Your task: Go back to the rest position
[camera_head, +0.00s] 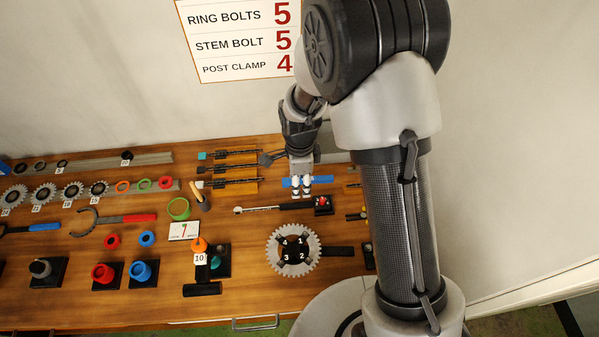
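My gripper (301,188) hangs from my arm over the back right part of the wooden workbench (130,310). Its fingers point down, close to a blue item (322,181) and the tools around it. The two pale fingertips look close together, but the gap between them is too small to judge. I see nothing clearly held between them. My arm's large links fill the right of the view and hide part of the bench behind them.
A chainring (275,252) with numbered bolts stands in front of my gripper. A torque wrench (265,208) lies between them. Cogs (45,193), colored rings (144,184) and black-based holders (142,272) cover the left. A sign (235,40) hangs on the wall behind. The bench's front strip is mostly clear.

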